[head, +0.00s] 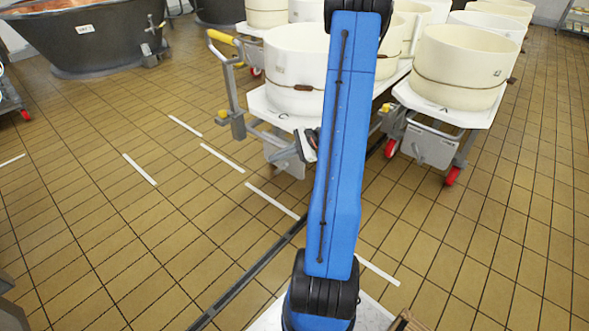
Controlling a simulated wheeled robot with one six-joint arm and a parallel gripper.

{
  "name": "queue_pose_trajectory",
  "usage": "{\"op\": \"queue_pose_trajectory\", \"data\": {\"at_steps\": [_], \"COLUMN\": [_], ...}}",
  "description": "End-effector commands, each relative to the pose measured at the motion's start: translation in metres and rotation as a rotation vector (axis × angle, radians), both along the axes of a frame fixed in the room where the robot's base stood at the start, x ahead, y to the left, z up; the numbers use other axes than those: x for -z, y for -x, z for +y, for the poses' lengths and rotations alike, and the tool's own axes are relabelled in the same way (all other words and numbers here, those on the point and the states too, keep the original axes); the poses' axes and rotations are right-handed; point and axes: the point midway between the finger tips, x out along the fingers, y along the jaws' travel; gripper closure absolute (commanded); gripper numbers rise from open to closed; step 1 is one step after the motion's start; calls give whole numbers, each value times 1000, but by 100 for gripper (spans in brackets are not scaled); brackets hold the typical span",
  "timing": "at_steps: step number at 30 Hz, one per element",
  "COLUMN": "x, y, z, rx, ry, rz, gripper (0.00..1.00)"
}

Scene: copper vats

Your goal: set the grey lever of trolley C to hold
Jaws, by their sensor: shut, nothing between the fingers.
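Trolley C (270,107) is a pale platform marked C on a grey frame, carrying cream round moulds. A grey upright with a yellow-ended push handle (222,37) stands at its left side. A grey plate (284,157) hangs below its front edge. I cannot clearly make out the grey lever or its setting; a small grey part (223,115) shows at the foot of the upright. My gripper (305,144) is shut and empty, in front of the trolley's front right part, beside the grey plate. My blue arm partly hides it, and I cannot tell whether it touches anything.
Trolley A (484,114), with red wheels (452,176), a grey box and cream moulds, stands close on the right. A dark vat (85,40) stands back left. White floor dashes (222,157) and a dark floor channel (245,280) cross the tiles.

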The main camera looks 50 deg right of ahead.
Motion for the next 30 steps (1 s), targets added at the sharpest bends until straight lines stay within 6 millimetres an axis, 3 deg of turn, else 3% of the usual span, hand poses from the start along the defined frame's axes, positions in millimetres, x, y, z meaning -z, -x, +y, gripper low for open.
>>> {"op": "queue_pose_trajectory", "data": {"at_steps": [1, 9, 15, 23, 30], "x": [15, 87, 137, 169, 178], "y": [3, 24, 50, 69, 52], "z": [-18, -104, -154, -182, -179], "rx": [58, 365, 560, 679, 683], "ry": [-36, -203, -298, -352, -356], "rz": [6, 16, 17, 17, 17], "gripper": [100, 100, 100, 100, 100]}}
